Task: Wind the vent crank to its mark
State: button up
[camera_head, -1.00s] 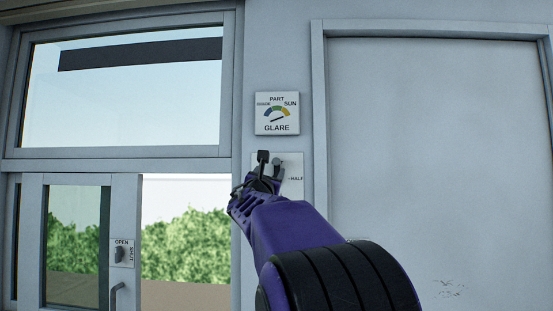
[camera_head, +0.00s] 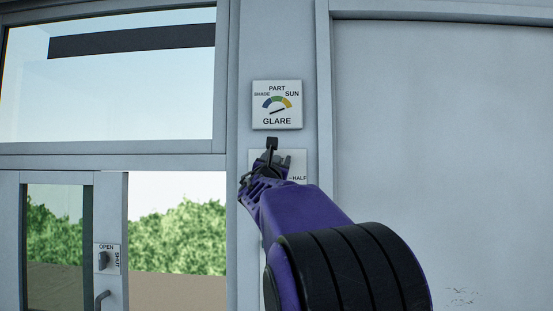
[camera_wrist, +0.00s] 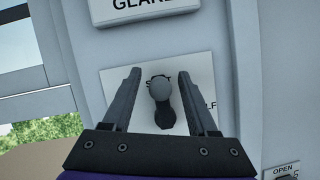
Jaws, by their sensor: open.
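The vent crank (camera_wrist: 162,92) has a grey round knob on a short dark arm. It stands on a white plate (camera_wrist: 203,72) on the wall, and the wrist view shows the knob between my fingers. My gripper (camera_wrist: 160,72) is open, with a finger on each side of the knob and a gap to both. In the head view my gripper (camera_head: 276,158) is in front of the plate (camera_head: 298,160) and hides much of it. "HALF" with a dash shows at the plate's right side. The lettering above the knob is partly hidden.
A GLARE dial (camera_head: 278,105) hangs just above the crank plate. To the left is a window with a dark strip (camera_head: 130,38), and below it a sliding pane with an OPEN/SHUT switch (camera_head: 107,260). A large pale panel (camera_head: 440,150) fills the right.

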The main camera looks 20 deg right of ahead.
grip_shut()
